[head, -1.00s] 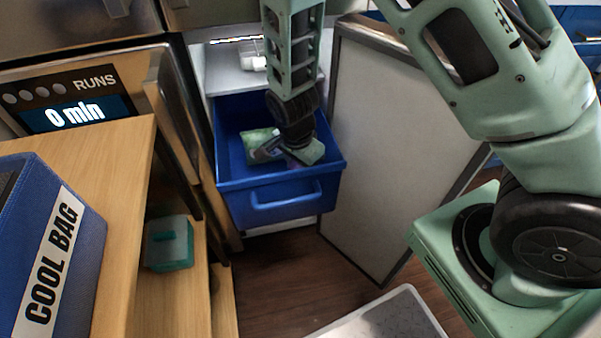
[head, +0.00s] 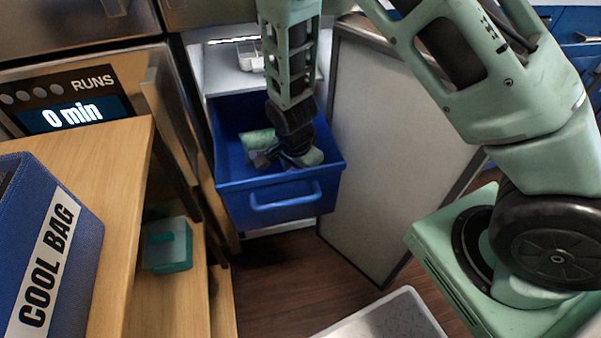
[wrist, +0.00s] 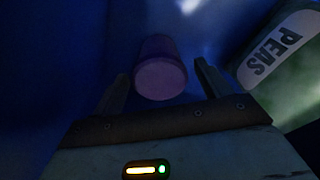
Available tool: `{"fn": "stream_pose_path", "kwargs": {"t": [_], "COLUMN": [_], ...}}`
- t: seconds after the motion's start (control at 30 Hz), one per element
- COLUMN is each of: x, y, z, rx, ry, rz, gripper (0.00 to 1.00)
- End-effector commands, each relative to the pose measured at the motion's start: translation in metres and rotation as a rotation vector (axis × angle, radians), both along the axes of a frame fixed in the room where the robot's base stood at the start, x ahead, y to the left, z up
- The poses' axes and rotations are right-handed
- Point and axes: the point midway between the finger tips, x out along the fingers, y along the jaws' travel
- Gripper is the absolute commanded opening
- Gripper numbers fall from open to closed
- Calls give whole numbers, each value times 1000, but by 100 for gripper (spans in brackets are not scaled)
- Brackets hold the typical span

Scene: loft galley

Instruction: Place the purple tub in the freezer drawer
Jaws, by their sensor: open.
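The purple tub (wrist: 160,72) is inside the blue freezer drawer in the wrist view, between and just beyond my two open fingers. I cannot tell whether it touches the drawer floor. My gripper (wrist: 160,90) is open and reaches down into the drawer; it also shows in the head view (head: 283,160). The freezer drawer (head: 278,197) is pulled out below a grey shelf. In the head view the tub is hidden by my gripper and arm.
A green and white bag of peas (wrist: 290,55) lies in the drawer beside the tub; it shows in the head view too (head: 258,138). The open freezer door (head: 395,140) stands right of the drawer. A cool bag (head: 50,250) and a teal box (head: 168,245) are at left.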

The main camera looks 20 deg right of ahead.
Motion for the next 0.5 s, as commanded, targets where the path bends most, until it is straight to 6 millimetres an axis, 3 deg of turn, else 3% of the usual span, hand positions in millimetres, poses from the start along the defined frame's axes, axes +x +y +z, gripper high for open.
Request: {"fn": "stream_pose_path", "kwargs": {"t": [0.5], "x": [-4], "y": [12], "z": [99], "rx": [1], "ry": [-3], "rz": [2], "gripper": [76]}}
